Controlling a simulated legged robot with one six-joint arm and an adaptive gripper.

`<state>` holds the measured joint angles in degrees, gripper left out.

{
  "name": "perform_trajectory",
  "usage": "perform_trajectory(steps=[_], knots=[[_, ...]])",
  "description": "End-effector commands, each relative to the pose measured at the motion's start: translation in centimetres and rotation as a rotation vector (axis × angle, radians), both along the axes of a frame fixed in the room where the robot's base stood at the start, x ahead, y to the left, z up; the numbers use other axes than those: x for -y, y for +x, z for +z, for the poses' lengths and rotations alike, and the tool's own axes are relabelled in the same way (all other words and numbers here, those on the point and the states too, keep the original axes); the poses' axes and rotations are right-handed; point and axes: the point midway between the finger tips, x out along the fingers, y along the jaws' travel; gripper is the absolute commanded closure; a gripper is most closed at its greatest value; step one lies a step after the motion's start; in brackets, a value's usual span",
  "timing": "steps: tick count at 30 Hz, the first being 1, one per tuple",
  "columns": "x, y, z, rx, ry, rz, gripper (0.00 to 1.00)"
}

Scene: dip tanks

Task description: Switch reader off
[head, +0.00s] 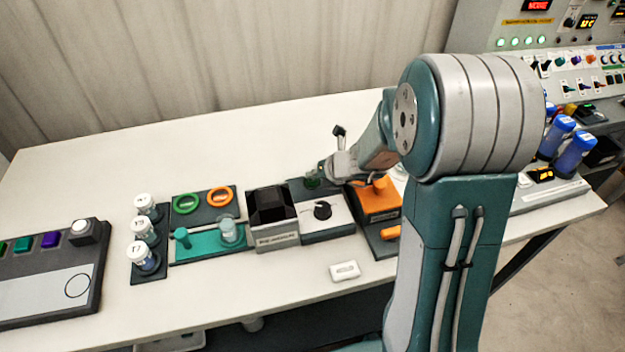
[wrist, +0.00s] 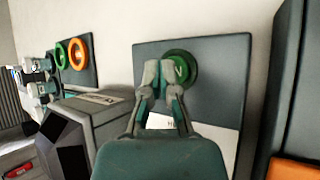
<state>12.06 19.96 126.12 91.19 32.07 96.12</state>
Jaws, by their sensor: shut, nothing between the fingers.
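A dark panel (wrist: 215,68) fills the middle of the wrist view. A round green button (wrist: 183,66) with a pale mark sits on it, above a white label strip mostly hidden by my gripper. My gripper (wrist: 160,68) is shut and empty, its tips over the button's left edge; I cannot tell whether they touch. In the head view my gripper (head: 317,174) is just above the green button (head: 311,184), behind a black knob (head: 322,210) on a white-faced panel. A grey box with a black faceted top (head: 271,206) stands left of it; its label is unreadable. Which unit is the reader is unclear.
An orange block (head: 379,199) stands close on the right. On the left are a teal tray (head: 200,246), green and orange rings, and a rack of white-capped vials (head: 145,232). A small white piece (head: 345,271) lies in front. The table (head: 120,165) is clear behind.

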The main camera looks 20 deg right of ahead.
Motion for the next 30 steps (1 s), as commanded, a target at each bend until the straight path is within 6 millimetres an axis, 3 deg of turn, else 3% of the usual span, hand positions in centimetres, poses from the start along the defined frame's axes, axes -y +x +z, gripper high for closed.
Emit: perform_trajectory(steps=[8,30], knots=[[0.0,0.0,0.3,0.001,-0.001,0.0,1.0],[0.0,0.0,6.0,0.001,0.001,0.0,1.0]])
